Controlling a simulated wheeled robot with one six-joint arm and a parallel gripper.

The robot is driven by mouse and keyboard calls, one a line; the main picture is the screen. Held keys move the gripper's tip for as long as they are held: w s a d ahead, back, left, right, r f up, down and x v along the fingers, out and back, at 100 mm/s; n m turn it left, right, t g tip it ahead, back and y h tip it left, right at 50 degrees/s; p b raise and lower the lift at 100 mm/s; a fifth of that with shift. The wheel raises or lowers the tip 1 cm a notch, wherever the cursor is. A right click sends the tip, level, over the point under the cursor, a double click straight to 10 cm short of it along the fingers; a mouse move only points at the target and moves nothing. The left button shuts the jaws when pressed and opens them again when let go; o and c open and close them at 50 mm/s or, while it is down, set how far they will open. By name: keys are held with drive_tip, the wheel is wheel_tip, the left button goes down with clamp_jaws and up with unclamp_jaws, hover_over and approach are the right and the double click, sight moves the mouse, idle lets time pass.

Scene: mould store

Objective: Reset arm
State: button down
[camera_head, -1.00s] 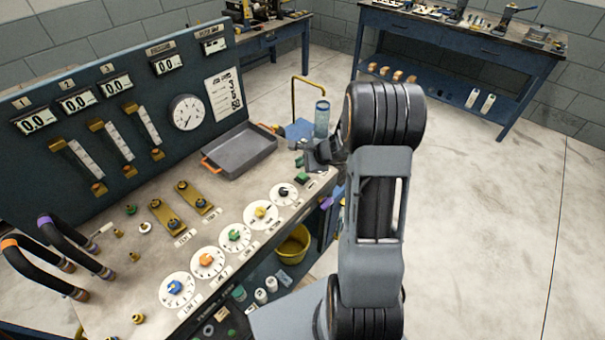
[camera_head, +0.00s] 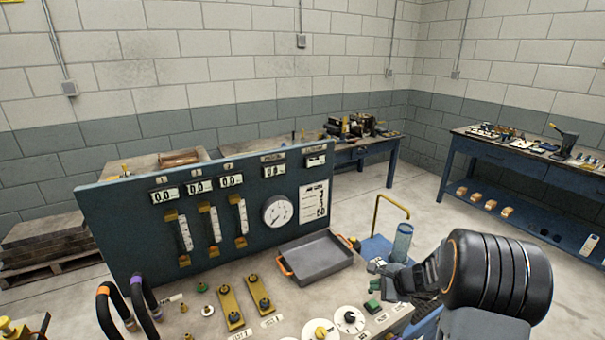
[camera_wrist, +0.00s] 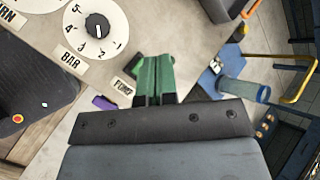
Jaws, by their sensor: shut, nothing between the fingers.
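My gripper (camera_head: 374,284) is at the right end of the bench console, close to the green pump switch (camera_head: 373,305) in the head view. In the wrist view its two green-tipped fingers (camera_wrist: 156,72) lie side by side, shut and empty. They point over the console top beside the PUMP label (camera_wrist: 122,91). I cannot tell whether the fingertips touch the console. My arm reaches in from the lower right of the head view.
A grey tray (camera_head: 318,262) with orange handles stands behind the dials. A clear blue cylinder (camera_head: 401,243) and a yellow-handled blue cart (camera_head: 376,250) stand beyond the gripper. The upright gauge panel (camera_head: 150,240) edges the console. Open floor (camera_head: 425,205) lies behind.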

drive_tip(key=s+a+r+n+g+h, duration=0.1)
drive_tip(key=s+a+r+n+h, duration=0.1)
drive_tip(key=s+a+r+n, duration=0.3)
drive_tip(key=s+a+r+n+g+h, duration=0.1)
drive_tip(key=s+a+r+n+h, duration=0.2)
drive_tip(key=s+r+n, duration=0.8)
drive_tip(key=s+a+n, duration=0.1)
drive_tip(key=s+n, duration=0.1)
drive_tip(key=s, duration=0.2)
drive_tip(key=shift+s+a+r+n+h, duration=0.2)
drive_tip(key=shift+s+a+n+h, duration=0.1)
drive_tip(key=shift+s+a+n, duration=0.1)
